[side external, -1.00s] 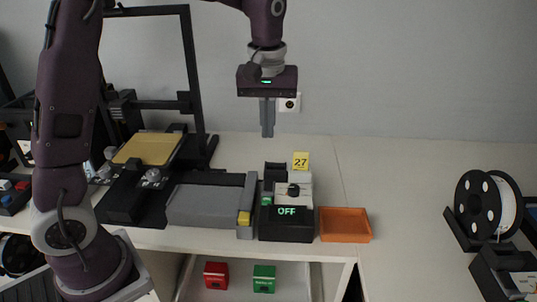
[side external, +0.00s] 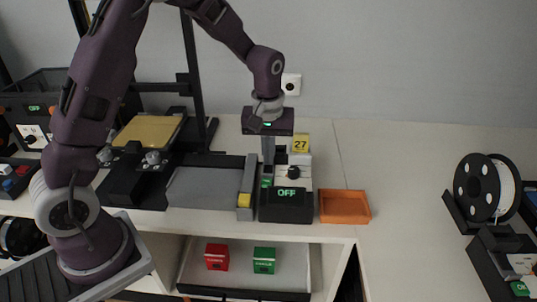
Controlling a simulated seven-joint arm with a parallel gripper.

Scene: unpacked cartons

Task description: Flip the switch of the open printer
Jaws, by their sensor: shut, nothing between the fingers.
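The open-frame printer has a black frame (side external: 190,75) and a gold bed (side external: 148,131), and stands at the left of the table. In front of the gripper is a control box (side external: 286,207) with a lit green OFF display, a black knob (side external: 293,172) on a pale panel and a small green-lit part (side external: 266,183) at its left. My gripper (side external: 268,160) is shut and empty, pointing down just above the left part of this box. Its fingertips are close to the box's rear left; I cannot tell whether they touch. Any switch lever there is hidden or too small to make out.
A yellow 27 tag (side external: 301,144) stands behind the knob. An orange tray (side external: 344,206) is to the right, a grey slab (side external: 206,190) to the left. A second OFF box (side external: 36,125) is at far left. A filament spool (side external: 484,188) stands right. The table between tray and spool is clear.

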